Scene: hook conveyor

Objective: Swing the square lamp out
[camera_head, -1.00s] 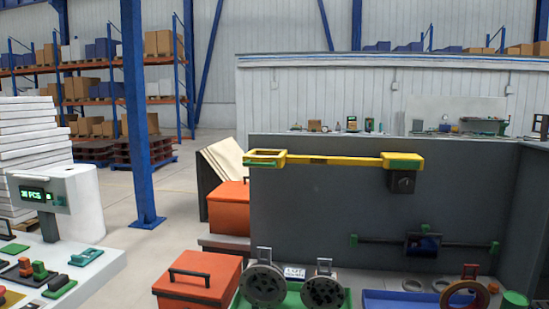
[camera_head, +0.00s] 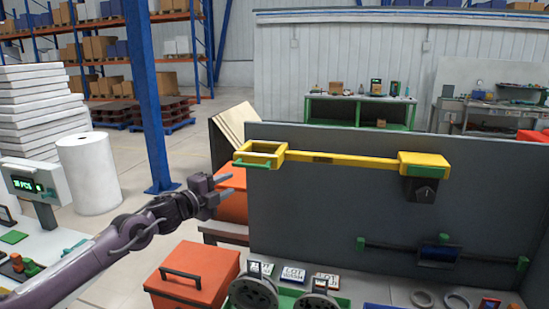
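The square lamp (camera_head: 260,155) is a yellow square frame with a green handle (camera_head: 252,165) along its near side. It sits at the left end of a long yellow arm (camera_head: 345,160). The arm runs along the dark grey panel to a yellow mount with a dark block (camera_head: 422,190) at the right. My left gripper (camera_head: 229,186) is open and empty, below and a little left of the lamp, apart from it. Its two fingers point right. My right gripper is not in view.
An orange box (camera_head: 192,278) stands below my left gripper, and another is partly hidden behind it. Round grey parts (camera_head: 253,292) and cards stand along the panel's foot. A blue post (camera_head: 147,110) rises at left. A rail (camera_head: 400,248) crosses the panel low at right.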

